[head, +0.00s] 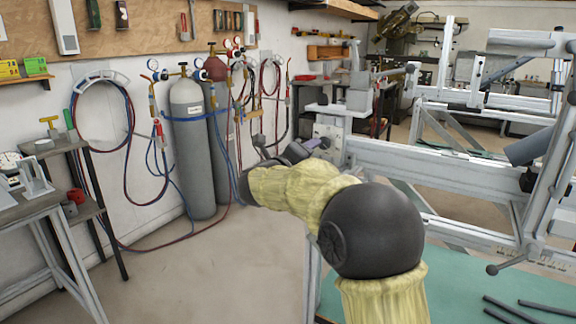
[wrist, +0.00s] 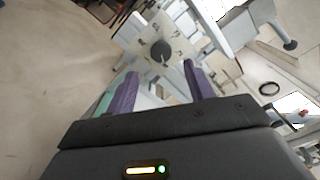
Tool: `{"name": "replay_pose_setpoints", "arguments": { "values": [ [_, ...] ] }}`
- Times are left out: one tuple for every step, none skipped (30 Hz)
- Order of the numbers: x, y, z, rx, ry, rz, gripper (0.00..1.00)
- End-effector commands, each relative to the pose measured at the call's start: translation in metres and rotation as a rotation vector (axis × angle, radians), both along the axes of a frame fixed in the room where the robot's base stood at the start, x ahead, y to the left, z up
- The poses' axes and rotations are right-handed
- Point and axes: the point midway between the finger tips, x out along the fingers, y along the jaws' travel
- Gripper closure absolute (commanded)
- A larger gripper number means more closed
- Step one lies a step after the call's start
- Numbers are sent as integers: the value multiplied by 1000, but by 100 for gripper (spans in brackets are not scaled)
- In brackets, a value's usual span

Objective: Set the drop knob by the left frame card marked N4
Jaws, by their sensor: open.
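In the wrist view a dark round knob (wrist: 161,50) sits on a pale plate (wrist: 150,36) with small holes or marks. My gripper (wrist: 160,75) is open, its two purple fingers spread with nothing between them. The knob shows just beyond the fingertips, apart from them. In the head view my gripper (head: 303,150) is close to the left end of the metal frame (head: 400,165), near a small marked plate (head: 331,131). My arm hides part of this area. I cannot read N4 on any card.
Gas cylinders (head: 192,140) with hoses stand along the wall at left. A metal bench (head: 55,205) is at the far left. A green-topped table (head: 460,295) with dark rods (head: 545,311) lies below the frame. A ball-ended lever (head: 493,269) sticks out at lower right. The floor at centre left is clear.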

Motion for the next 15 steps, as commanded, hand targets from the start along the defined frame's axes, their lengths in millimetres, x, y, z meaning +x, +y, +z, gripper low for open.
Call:
{"name": "replay_pose_setpoints", "arguments": {
  "values": [
    [-9,8,1,0,-1,3,47],
    [-14,11,1,0,0,4,47],
    [-20,15,1,0,0,2,47],
    [-25,19,1,0,0,2,47],
    [-30,23,1,-1,0,3,47],
    [-37,28,1,-1,1,4,47],
    [-41,31,1,0,0,4,47],
    [-46,35,1,0,-1,3,47],
    [-52,39,1,0,0,4,47],
    [-56,41,1,1,0,3,47],
    [-59,44,0,0,0,1,47],
    [-64,47,0,1,1,2,47],
    [-66,49,0,0,0,1,47],
    [-69,50,0,0,0,1,47],
    [-71,52,0,0,0,1,47]
  ]
}}
